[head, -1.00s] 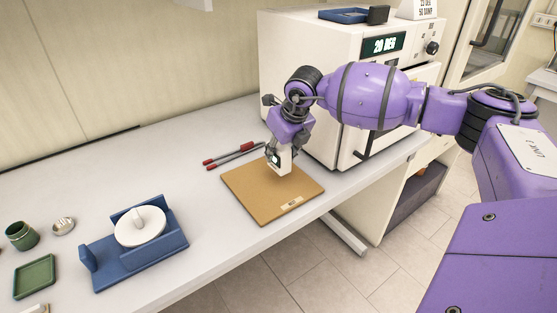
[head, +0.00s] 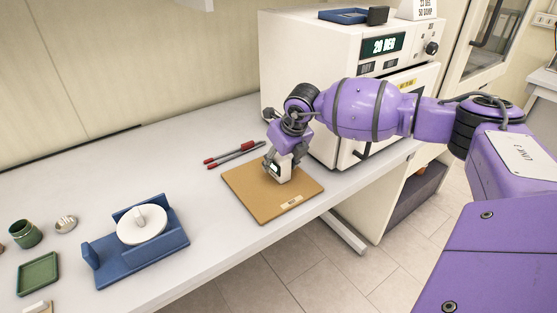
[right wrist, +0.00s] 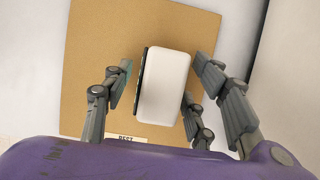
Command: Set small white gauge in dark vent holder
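The small white gauge (head: 284,174) stands on a brown board (head: 290,207) on the bench, its dark display facing left. It also shows in the right wrist view (right wrist: 165,86), between the fingers. My right gripper (head: 277,158) is low over the board, its fingers on both sides of the gauge. In the right wrist view my right gripper (right wrist: 160,88) looks open, with a gap left of the gauge; contact on the right side is unclear. A small dark block (head: 378,15) sits on top of the oven; I cannot tell whether it is the vent holder. My left gripper is out of view.
The white oven (head: 300,60) stands right behind the board, with a blue tray (head: 344,15) on top. Red-capped pens (head: 235,155) lie behind the board. A blue stand with a white disc (head: 141,225), a green cup (head: 25,233) and a green tray (head: 38,273) are at left.

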